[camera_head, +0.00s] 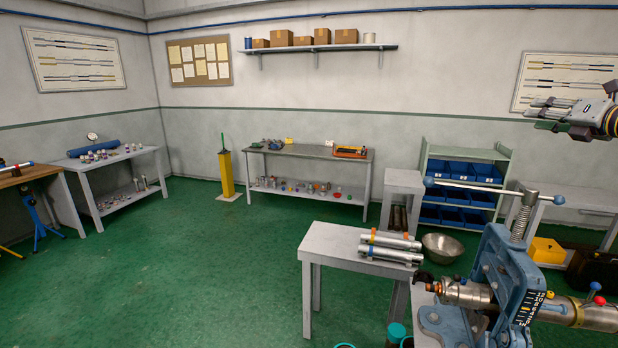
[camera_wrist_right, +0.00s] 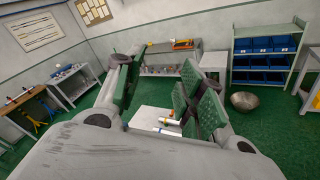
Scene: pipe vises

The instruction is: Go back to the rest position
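My right gripper (camera_head: 545,114) is raised in the air at the upper right of the head view, in front of the back wall. In the right wrist view its two green-padded fingers (camera_wrist_right: 160,92) stand well apart with nothing between them. It is far above the blue pipe vise (camera_head: 500,268), which stands at the lower right with a metal pipe (camera_head: 466,292) through it. My left gripper is in neither view.
A small grey table (camera_head: 330,246) holds metal pipes (camera_head: 392,247) with coloured bands. A steel bowl (camera_head: 442,248) and a rack with blue bins (camera_head: 470,170) are behind the vise. The green floor at left centre is clear.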

